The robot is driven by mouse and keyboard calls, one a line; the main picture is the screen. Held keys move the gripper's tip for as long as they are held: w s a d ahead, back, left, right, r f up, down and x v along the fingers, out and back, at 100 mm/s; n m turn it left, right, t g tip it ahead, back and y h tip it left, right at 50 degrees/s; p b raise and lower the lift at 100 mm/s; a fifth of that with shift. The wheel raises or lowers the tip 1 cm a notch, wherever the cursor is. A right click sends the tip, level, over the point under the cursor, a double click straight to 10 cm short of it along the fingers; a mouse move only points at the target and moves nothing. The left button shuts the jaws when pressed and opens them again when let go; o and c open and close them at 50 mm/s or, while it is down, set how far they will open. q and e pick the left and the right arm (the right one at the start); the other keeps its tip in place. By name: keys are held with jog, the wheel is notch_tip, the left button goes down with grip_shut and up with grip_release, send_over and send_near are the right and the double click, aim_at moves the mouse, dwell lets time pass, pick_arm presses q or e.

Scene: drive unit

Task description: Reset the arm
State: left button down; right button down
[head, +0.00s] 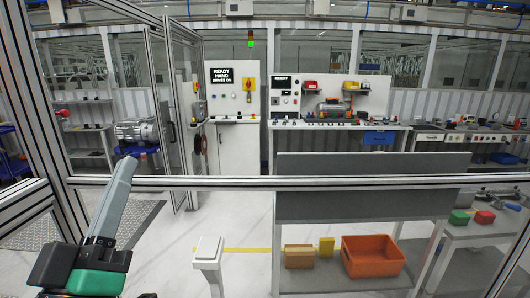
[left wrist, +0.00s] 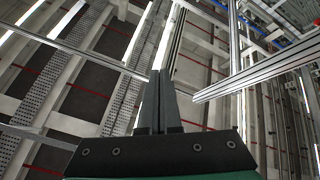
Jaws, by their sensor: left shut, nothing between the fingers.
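My left gripper (head: 126,166) is at the lower left of the head view, with a green and black body and long grey fingers pointing up. In the left wrist view its dark fingers (left wrist: 157,80) lie together, shut, with nothing between them. They point up toward the ceiling beams and touch nothing that I can see. My right gripper shows in neither view.
An aluminium frame rail (head: 350,182) crosses the head view, with a post (head: 40,110) at left. A grey panel (head: 365,205) stands at right above an orange bin (head: 372,262). A white pedestal (head: 208,252) stands on open floor. The control cabinet (head: 232,150) is behind.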

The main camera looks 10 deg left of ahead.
pick_arm(q)
jog(key=s+d+r+m+t+h, duration=0.3)
jog(key=s+d+r+m+h, duration=0.3)
jog(key=s+r+m+h, duration=0.1)
notch_tip(320, 180, up, 38)
jog(key=m+h+p, duration=0.1)
jog(key=m+p, duration=0.1)
jog(key=p, duration=3.6)
jog(key=shift+w+d+f+m, duration=0.15)
jog(key=shift+w+m, duration=0.15)
jog(key=shift+w, duration=0.1)
